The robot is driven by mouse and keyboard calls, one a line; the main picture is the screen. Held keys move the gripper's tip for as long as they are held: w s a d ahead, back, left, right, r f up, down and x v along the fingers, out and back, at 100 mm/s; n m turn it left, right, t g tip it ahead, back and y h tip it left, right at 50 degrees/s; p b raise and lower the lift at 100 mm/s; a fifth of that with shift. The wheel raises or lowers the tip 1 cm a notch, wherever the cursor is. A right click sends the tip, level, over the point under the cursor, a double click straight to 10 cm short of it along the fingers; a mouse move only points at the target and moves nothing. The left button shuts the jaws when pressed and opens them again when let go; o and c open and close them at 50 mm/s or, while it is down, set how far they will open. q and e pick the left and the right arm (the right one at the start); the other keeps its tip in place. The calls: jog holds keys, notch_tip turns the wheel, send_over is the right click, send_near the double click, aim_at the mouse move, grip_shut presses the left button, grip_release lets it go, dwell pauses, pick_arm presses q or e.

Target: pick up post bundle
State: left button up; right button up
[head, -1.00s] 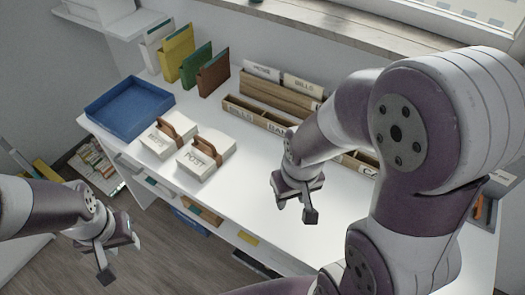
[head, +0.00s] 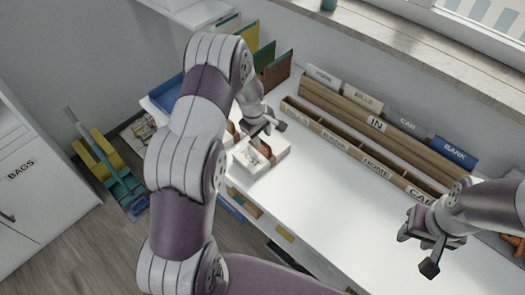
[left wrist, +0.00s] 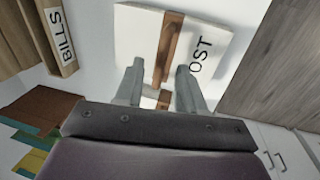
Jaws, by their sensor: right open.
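The post bundle (head: 258,160) is a white packet marked POST with a brown strap handle. It lies on the white desk, partly hidden by my left gripper (head: 263,130). In the left wrist view the bundle (left wrist: 140,28) lies ahead of the left gripper (left wrist: 160,68). Its brown strap (left wrist: 169,42) lines up between the two spread fingers, with a gap on each side. I cannot tell how far the fingertips are above it. A second white bundle is mostly hidden behind my left arm. My right gripper (head: 430,243) is open and empty over the right part of the desk.
A wooden sorter (head: 350,148) with labelled compartments and an IN rack (head: 376,123) line the back of the desk. A blue tray (head: 166,90) and upright folders (head: 277,70) are at the far left. The middle of the desk (head: 320,215) is clear.

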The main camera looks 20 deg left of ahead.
aim_at(261, 140)
pick_arm(q)
jog(key=f, duration=0.3)
jog(key=w+f+p, duration=0.1)
jog(key=shift+a+f, duration=0.3)
jog(key=shift+f, duration=0.1)
grip_shut()
jog(key=shift+w+r, duration=0.1)
dwell(0.9)
